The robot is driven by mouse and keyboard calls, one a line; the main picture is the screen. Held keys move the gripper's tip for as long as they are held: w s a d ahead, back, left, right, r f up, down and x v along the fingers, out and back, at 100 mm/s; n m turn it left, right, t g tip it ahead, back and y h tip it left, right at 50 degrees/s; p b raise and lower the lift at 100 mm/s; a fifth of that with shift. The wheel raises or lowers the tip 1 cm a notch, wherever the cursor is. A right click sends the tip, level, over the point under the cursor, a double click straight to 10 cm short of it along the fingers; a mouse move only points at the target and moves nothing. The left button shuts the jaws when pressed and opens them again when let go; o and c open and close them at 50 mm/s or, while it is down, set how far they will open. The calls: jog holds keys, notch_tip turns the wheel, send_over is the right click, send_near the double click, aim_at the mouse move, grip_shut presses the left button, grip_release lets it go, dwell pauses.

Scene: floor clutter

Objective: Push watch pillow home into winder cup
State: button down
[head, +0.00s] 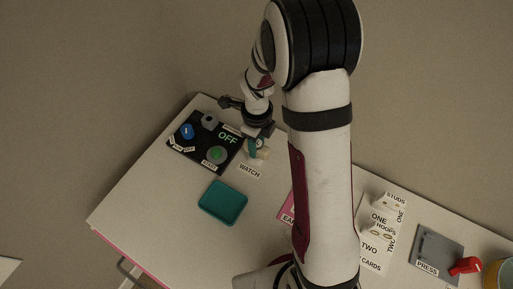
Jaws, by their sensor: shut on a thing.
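The black winder box (188,152) lies at the far left of the table, with a blue knob (187,131), a green button (217,154) and the word OFF on its top. A grey round part near its back edge (209,121) may be the winder cup; its inside is too small to make out. My gripper (257,139) is just right of the box, shut on a small cream pillow (262,153) with a teal watch band around it. The pillow is above or near the table behind the WATCH label; I cannot tell whether it touches the table.
A teal tray (222,203) lies in front of the winder. My arm hides the middle of the table. To the right are a white card holder (378,222), a grey press plate (437,256), a red handle (465,265) and a yellow-rimmed container (498,272).

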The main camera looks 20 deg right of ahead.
jog(key=shift+r, duration=0.35)
jog(key=shift+r, duration=1.85)
jog(key=w+a+r, duration=0.3)
jog(key=w+a, duration=0.2)
jog(key=w, duration=0.2)
jog(key=w+a+r, duration=0.4)
jog(key=w+a, duration=0.2)
jog(key=w, duration=0.1)
jog(key=shift+w, duration=0.25)
jog(key=shift+f, duration=2.95)
jog(key=shift+f, duration=2)
